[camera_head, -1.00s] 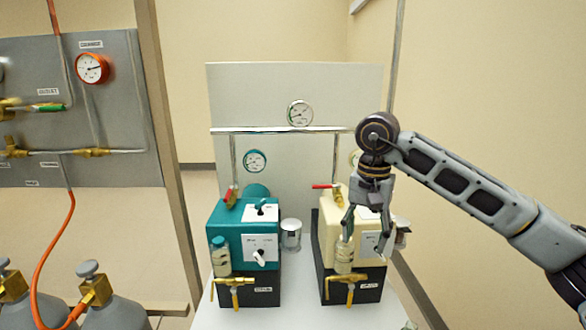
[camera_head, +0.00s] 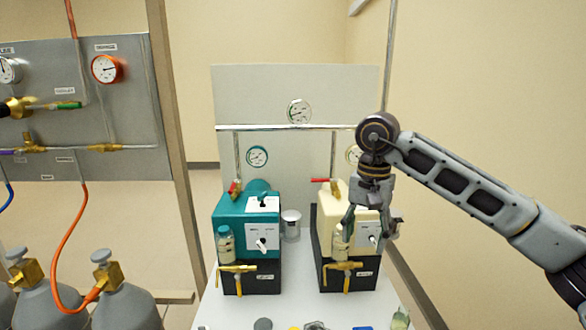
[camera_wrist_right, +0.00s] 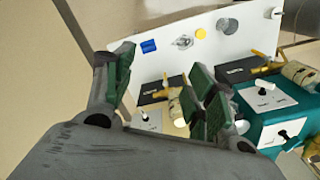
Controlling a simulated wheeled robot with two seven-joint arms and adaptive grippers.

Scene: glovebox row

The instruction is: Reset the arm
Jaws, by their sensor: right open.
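My right arm comes in from the right in the head view. Its gripper (camera_head: 370,222) points down in front of the cream pump box (camera_head: 328,205), with the fingers apart and nothing seen between them. I cannot tell whether it touches the box. In the right wrist view the green-padded fingers (camera_wrist_right: 163,88) stand apart, with the bench and its fittings beyond them. My left gripper is not in view.
A teal pump box (camera_head: 230,208) stands left of the cream one, with a metal cup (camera_head: 291,224) between them. Small parts, including a blue piece (camera_wrist_right: 148,46), lie along the bench's front edge. Gas cylinders (camera_head: 125,305) and a gauge panel (camera_head: 130,125) are at left.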

